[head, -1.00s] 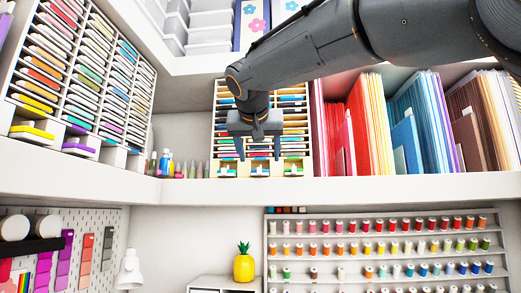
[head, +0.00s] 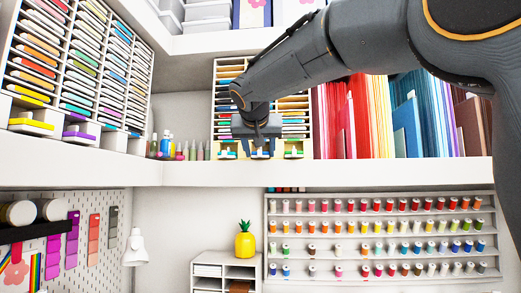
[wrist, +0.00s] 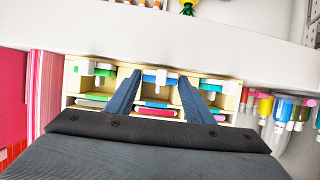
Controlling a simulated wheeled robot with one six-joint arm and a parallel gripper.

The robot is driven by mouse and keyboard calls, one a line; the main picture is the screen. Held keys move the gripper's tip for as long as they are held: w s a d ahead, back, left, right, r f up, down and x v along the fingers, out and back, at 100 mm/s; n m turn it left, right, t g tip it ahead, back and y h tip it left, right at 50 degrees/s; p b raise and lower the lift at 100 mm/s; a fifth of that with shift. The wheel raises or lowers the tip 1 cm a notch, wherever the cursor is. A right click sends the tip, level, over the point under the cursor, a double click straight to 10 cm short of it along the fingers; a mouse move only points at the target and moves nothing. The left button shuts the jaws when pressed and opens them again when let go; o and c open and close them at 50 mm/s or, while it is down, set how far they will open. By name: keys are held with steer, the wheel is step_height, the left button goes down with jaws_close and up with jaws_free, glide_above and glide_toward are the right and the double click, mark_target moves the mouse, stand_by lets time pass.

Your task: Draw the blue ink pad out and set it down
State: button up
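The blue ink pad (wrist: 160,79) lies in the middle compartment of the end row of a pale yellow rack (wrist: 226,101), with a white piece across its middle. My gripper (wrist: 159,76) is open, one finger on each side of the blue pad. The fingertips are close to the pad's ends; I cannot tell if they touch. In the head view my gripper (head: 261,153) points at the rack's bottom row and hides most of the middle compartment.
The rack stands on a white shelf (head: 330,173). Small bottles (head: 166,144) stand left of it, and upright coloured paper (head: 362,115) fills the shelf to its right.

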steer(key=c, duration=0.6)
steer(key=shift+o, duration=0.2)
steer(key=shift+s, duration=0.15)
steer(key=shift+s+a+b, duration=0.2)
steer(key=shift+s+b, duration=0.55)
steer(key=shift+s, duration=0.25)
steer(key=shift+s+a+b, duration=0.25)
steer(key=shift+s+b, duration=0.5)
steer(key=shift+s, duration=0.3)
steer(key=shift+s+a+b, duration=0.2)
steer(key=shift+s+b, duration=0.55)
steer(key=shift+s, duration=0.25)
steer(key=shift+s, duration=0.1)
steer(key=shift+s+a+b, duration=0.15)
steer(key=shift+s+b, duration=0.35)
steer(key=shift+s, duration=0.25)
steer(key=shift+s+a+b, duration=0.1)
steer(key=shift+s+b, duration=0.35)
steer(key=shift+s, duration=0.25)
steer(key=shift+s, duration=0.15)
steer(key=shift+s+a+b, duration=0.15)
steer(key=shift+s+b, duration=0.3)
steer(key=shift+s, duration=0.2)
steer(key=shift+s+a+b, duration=0.15)
steer(key=shift+s+b, duration=0.25)
steer(key=shift+s, duration=0.25)
